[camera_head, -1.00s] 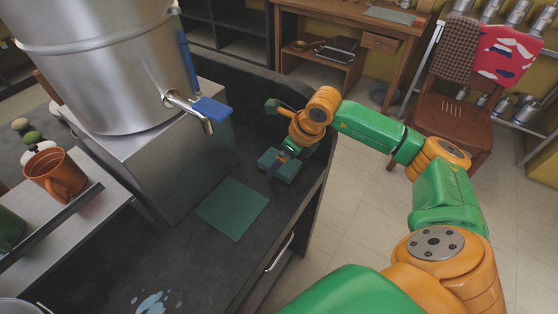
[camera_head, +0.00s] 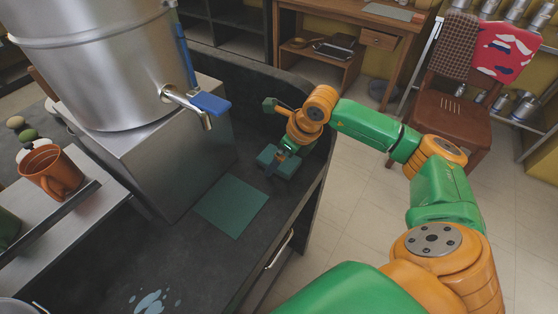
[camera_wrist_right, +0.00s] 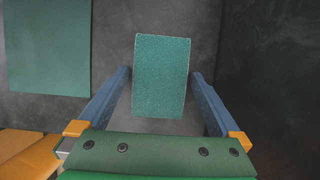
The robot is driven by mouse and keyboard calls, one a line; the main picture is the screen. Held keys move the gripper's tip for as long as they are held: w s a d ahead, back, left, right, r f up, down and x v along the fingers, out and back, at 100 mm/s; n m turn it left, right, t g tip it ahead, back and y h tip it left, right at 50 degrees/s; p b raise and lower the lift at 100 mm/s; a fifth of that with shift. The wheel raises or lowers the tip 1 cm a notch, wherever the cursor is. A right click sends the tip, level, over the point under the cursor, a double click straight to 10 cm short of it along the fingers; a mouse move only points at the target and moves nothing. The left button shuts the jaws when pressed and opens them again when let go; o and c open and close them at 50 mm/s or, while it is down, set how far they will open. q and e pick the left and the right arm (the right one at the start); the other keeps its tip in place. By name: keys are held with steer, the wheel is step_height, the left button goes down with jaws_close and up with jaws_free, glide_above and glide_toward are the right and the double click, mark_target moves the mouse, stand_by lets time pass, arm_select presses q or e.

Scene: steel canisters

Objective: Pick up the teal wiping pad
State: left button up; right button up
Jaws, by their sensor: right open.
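The teal wiping pad (camera_head: 269,154) lies on the dark counter near its far right end. In the right wrist view the pad (camera_wrist_right: 161,85) is a textured teal block lying between the two blue fingers. My right gripper (camera_wrist_right: 160,74) is open, with one finger on each side of the pad and a narrow gap on both sides. In the head view my right gripper (camera_head: 279,165) is over the pad and partly covers it. My left gripper is not in view.
A flat green mat (camera_head: 232,206) lies left of the pad. A steel urn (camera_head: 100,70) with a blue-handled tap (camera_head: 205,103) stands on a metal box (camera_head: 165,150). A pale spill (camera_head: 152,302) is on the near counter.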

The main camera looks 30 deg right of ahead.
steer(key=c, duration=1.1)
steer(key=shift+r+p, duration=0.3)
steer(key=shift+p, duration=0.05)
steer(key=shift+w+r, duration=0.1)
steer(key=shift+r, duration=0.15)
steer(key=r, duration=0.1)
steer(key=s+r+b, duration=0.1)
steer(key=r, duration=0.1)
steer(key=shift+a+r, duration=0.15)
steer(key=shift+r, duration=0.15)
steer(key=s+a+r, duration=0.1)
steer(key=s+r, duration=0.2)
steer(key=s, duration=0.1)
steer(key=s+a+r+b, duration=0.1)
steer(key=s+r, duration=0.2)
steer(key=s, duration=0.1)
steer(key=s+a+r, duration=0.2)
steer(key=s, duration=0.2)
steer(key=shift+s+a+r, duration=0.1)
steer(key=shift+s+r, duration=0.15)
steer(key=shift+r, duration=0.15)
